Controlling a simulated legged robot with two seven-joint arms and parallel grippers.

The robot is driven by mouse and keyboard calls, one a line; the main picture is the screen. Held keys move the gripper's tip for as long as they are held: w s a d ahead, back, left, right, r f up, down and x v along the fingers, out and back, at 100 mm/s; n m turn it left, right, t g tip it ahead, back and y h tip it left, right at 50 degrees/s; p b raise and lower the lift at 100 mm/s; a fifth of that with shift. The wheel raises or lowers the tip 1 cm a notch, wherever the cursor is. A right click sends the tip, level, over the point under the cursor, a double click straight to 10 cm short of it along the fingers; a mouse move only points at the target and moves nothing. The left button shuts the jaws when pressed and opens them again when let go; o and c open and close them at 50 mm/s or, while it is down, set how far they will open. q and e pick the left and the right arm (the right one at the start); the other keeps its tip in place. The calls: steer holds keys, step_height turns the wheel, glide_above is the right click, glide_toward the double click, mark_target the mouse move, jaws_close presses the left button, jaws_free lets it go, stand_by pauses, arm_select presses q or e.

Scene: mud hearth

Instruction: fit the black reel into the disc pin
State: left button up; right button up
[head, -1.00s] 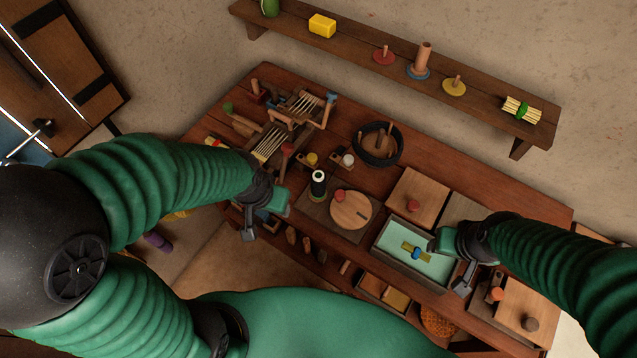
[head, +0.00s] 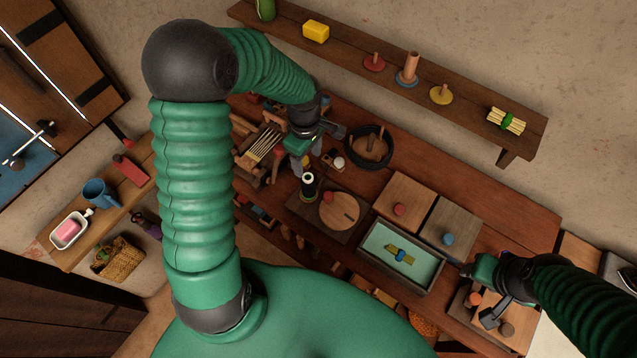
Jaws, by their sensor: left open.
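The black reel (head: 308,187), a small dark spool with a white top, stands upright on the table just left of a round wooden disc. My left gripper (head: 318,147) is open, behind the reel in the head view and apart from it. On the wall shelf are a red disc with a pin (head: 374,63), a blue disc with a tall wooden cylinder (head: 408,70) over its middle, and a yellow disc with a pin (head: 441,94). I cannot tell which is the disc pin. My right gripper (head: 478,295) looks open and empty, over the table's right front.
The round wooden disc (head: 344,214) has a red knob. Right of it are a tray with a pale green floor (head: 408,238) and two knobbed lids. A black ring-shaped holder (head: 369,160) and wooden racks (head: 262,147) crowd the back. A side shelf (head: 135,205) holds a mug.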

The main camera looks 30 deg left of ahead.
arm_select(q)
glide_above(310, 183)
steer(key=a, duration=0.2)
step_height(310, 183, down, 5)
steer(key=f, duration=0.2)
steer(key=f+p, duration=0.1)
steer(key=f, duration=0.2)
steer(key=w+d+f+p, duration=0.1)
steer(key=f, duration=0.1)
steer(key=shift+w+f, duration=0.1)
steer(key=shift+f, duration=0.15)
steer(key=shift+d+f, duration=0.1)
steer(key=shift+f, duration=0.2)
steer(key=shift+w+a+f, duration=0.1)
steer(key=shift+a+f, duration=0.05)
steer(key=shift+a, duration=0.15)
steer(key=shift+a+f, duration=0.1)
steer(key=shift+a, duration=0.2)
steer(key=c, duration=0.9)
steer(key=shift+d, duration=0.35)
jaws_close()
arm_select(e)
steer(key=shift+w+a+r, duration=0.1)
steer(key=shift+a+r, duration=0.1)
steer(key=shift+r, duration=0.3)
steer(key=shift+a+r, duration=0.2)
steer(key=shift+r, duration=0.3)
